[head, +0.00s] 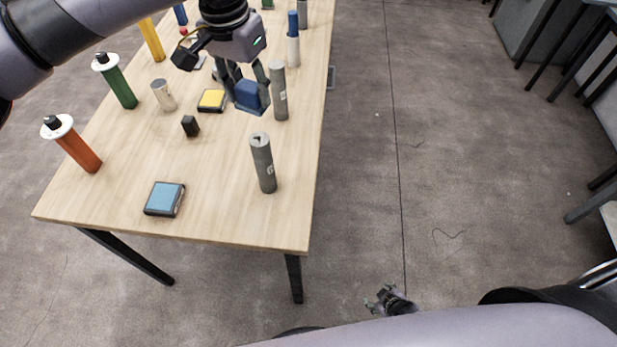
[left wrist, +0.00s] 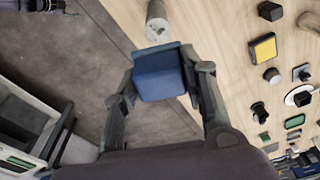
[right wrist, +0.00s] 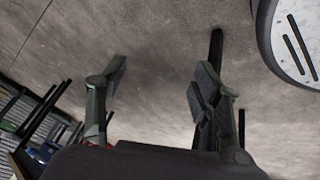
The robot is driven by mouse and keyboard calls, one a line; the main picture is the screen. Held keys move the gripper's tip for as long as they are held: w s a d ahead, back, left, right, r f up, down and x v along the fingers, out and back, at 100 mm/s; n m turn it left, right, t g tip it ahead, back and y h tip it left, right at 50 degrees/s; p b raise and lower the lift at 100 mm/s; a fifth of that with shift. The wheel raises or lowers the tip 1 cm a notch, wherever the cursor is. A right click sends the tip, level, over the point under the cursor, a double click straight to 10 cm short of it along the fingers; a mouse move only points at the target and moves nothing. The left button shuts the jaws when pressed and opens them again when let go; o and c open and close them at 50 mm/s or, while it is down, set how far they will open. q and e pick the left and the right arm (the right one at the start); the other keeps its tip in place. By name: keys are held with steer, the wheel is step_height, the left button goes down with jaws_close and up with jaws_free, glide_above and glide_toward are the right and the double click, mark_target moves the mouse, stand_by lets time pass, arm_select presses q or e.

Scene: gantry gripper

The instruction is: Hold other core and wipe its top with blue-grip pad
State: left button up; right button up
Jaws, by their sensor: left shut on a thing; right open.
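My left gripper (head: 246,88) is shut on a blue block, the blue-grip pad (head: 253,98), and holds it above the table near the right edge. The pad also shows between the fingers in the left wrist view (left wrist: 160,75). One grey core (head: 279,92) stands upright just right of the pad. Another grey core (head: 263,163) stands upright nearer the table's front right corner. A core top (left wrist: 157,25) shows beyond the pad in the left wrist view; I cannot tell which core. My right gripper (head: 388,300) is open and empty, off the table over the floor (right wrist: 155,90).
A light-blue-topped block (head: 165,198), a yellow-topped block (head: 211,100) and a small black block (head: 190,126) lie on the table (head: 215,215). Orange (head: 78,150) and green (head: 119,85) cylinders with white collars stand left. The front middle is clear.

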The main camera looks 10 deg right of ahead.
steer(key=w+a+r+n+t+y, duration=0.2)
steer(key=w+r+n+t+y, duration=0.65)
steer(key=w+r, duration=1.65)
steer(key=n+g+y, duration=0.3)
steer(key=n+y, duration=0.2)
steer(key=n, duration=2.6)
glide_toward(273, 171)
steer(key=shift+f+t, duration=0.2)
steer(key=shift+t, duration=0.05)
steer(key=shift+a+r+n, duration=0.1)
steer(key=shift+a+n, duration=0.05)
steer(key=shift+n, duration=0.3)
steer(key=shift+w+a, duration=0.15)
steer(key=shift+a, duration=0.15)
steer(key=x, duration=1.1)
